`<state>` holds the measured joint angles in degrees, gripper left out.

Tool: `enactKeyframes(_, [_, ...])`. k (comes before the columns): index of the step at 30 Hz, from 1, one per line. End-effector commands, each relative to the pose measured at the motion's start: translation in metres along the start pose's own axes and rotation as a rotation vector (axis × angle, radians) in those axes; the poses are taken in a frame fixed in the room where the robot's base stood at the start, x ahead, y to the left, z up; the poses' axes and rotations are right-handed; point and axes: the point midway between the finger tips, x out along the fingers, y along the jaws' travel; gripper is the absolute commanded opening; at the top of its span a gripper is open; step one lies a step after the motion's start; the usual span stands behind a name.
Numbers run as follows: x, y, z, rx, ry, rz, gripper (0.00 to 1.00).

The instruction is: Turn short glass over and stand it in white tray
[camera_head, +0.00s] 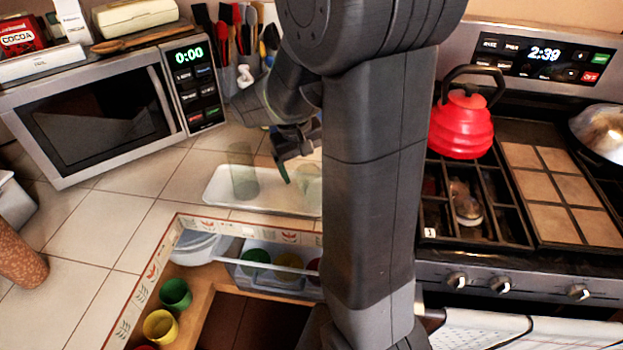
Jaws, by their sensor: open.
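The white tray (270,203) lies on the tiled counter, and my arm hides its right end. A tall clear glass (243,172) stands upright at the tray's left part. A shorter clear glass (309,184) shows at the tray's right part, partly hidden by my arm. Which way up it is, I cannot tell. My gripper (294,164) is open above the tray, between the two glasses and close to the short one. It holds nothing that I can see. Whether a finger touches the short glass is not clear.
A microwave (105,108) stands behind left, with a utensil holder (229,78) beside it. An open drawer below the counter holds a green cup (175,293), a yellow cup (160,327) and bowls. A red kettle (462,123) sits on the stove at right. Counter left of the tray is clear.

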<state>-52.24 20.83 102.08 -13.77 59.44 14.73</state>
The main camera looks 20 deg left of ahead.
Motion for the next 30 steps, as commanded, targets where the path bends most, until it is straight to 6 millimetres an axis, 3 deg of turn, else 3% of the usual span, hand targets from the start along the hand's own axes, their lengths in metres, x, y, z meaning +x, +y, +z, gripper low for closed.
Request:
enactKeyframes(6, [0.023, 0.000, 0.000, -0.001, 0.000, 0.001, 0.88])
enactKeyframes(13, [0.024, 0.000, -0.001, -0.001, 0.001, 0.000, 0.88])
enactKeyframes(21, [0.024, 0.000, -0.001, -0.001, 0.001, 0.000, 0.35])
enactKeyframes(23, [0.024, 0.000, -0.001, -0.001, 0.002, 0.000, 0.30])
enactKeyframes(30, [0.018, 0.001, -0.001, 0.000, 0.004, 0.000, 0.30])
